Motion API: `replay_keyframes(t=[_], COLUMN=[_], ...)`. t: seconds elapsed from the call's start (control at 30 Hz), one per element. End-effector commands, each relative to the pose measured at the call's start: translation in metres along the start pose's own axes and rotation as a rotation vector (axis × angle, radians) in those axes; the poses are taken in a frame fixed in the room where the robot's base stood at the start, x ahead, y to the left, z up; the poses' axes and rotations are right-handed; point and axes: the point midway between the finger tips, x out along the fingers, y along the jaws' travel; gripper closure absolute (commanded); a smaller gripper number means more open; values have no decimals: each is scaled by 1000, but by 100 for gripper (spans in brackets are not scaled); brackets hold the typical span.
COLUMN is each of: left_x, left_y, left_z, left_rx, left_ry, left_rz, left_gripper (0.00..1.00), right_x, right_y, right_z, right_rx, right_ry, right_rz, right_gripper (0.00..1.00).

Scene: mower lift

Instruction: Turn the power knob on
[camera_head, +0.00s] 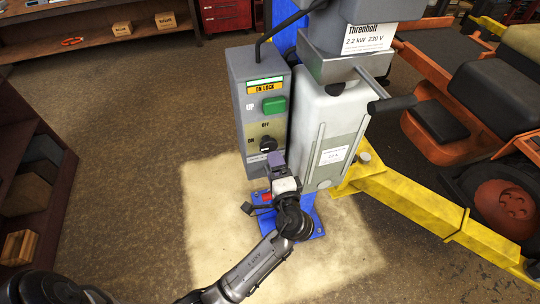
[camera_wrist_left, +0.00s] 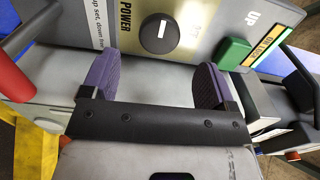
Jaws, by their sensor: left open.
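The power knob (camera_head: 268,144) is a round black dial on the grey control box (camera_head: 242,110), with OFF printed above it and ON to its left. In the left wrist view the knob (camera_wrist_left: 160,34) has a white mark running up and down the picture, on its upper part. I cannot tell for sure which setting it marks. My left gripper (camera_head: 277,161) is just below the knob in the head view. In the wrist view its purple fingers (camera_wrist_left: 155,78) are open and empty, apart from the knob, which shows beyond the gap between them. My right gripper is not in view.
A green UP button (camera_head: 274,105) and an ON LOCK label sit above the knob. A white-grey motor unit (camera_head: 335,125) with a black-gripped lever (camera_head: 390,104) stands right beside the box. Yellow lift arms (camera_head: 410,203) reach right, toward an orange mower. Floor at left is clear.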

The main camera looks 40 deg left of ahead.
Motion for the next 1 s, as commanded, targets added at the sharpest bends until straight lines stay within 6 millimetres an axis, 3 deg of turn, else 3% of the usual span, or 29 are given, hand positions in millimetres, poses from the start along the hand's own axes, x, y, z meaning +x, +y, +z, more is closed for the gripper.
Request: replay_keyframes(t=[0.2, 0.4, 1.0], left_x=[-36, -52, -56], left_y=[1, 0, 0], left_z=[0, 0, 0], left_rx=[-1, -1, 0], left_ry=[1, 1, 0], left_rz=[2, -1, -1], left_gripper=[19, 19, 19], right_x=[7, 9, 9], right_y=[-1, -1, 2], right_z=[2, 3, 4], right_rx=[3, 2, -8], right_ry=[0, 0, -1], right_rz=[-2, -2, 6], right_gripper=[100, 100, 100])
